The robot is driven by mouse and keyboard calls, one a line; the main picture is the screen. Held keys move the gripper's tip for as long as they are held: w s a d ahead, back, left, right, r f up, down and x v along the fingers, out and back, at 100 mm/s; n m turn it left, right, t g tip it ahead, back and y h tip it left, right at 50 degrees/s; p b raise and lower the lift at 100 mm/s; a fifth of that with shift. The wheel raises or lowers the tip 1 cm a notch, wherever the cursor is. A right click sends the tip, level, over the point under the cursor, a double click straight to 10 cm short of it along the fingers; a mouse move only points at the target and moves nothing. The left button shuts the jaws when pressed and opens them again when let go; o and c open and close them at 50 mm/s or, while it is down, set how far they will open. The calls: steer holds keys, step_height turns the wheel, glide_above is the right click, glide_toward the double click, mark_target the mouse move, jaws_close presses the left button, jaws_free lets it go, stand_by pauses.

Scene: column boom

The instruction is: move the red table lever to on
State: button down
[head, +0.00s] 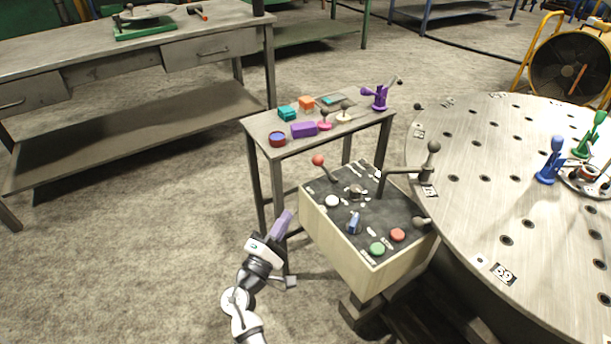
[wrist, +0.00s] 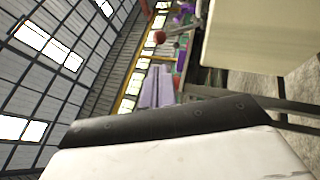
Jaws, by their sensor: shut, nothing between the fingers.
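The red lever (head: 318,160) has a red ball knob on a thin dark stem. It stands at the far left corner of the control box (head: 345,240) in the head view, leaning up and left. In the wrist view the red lever's knob (wrist: 160,37) shows just beyond my fingers, near the top middle. My gripper (head: 289,213) has purple fingers, which are shut and empty. It is beside the left side of the box, nearer to me than the lever and apart from it. The fingers (wrist: 160,72) also show in the wrist view. The lever's on and off marks are too small to read.
The box top also carries a dark-knobbed lever (head: 433,147), a green button (head: 377,249), a red button (head: 397,235) and a blue switch (head: 353,222). A small table (head: 262,125) with coloured objects stands behind. A round metal table (head: 470,210) stands right. Floor on the left is clear.

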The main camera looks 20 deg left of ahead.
steer(key=p, duration=0.4)
glide_toward(325, 168)
step_height(325, 168, up, 5)
steer(key=w+a, duration=0.1)
steer(key=w, duration=0.1)
steer(key=shift+w+d, duration=0.1)
steer(key=shift+w, duration=0.7)
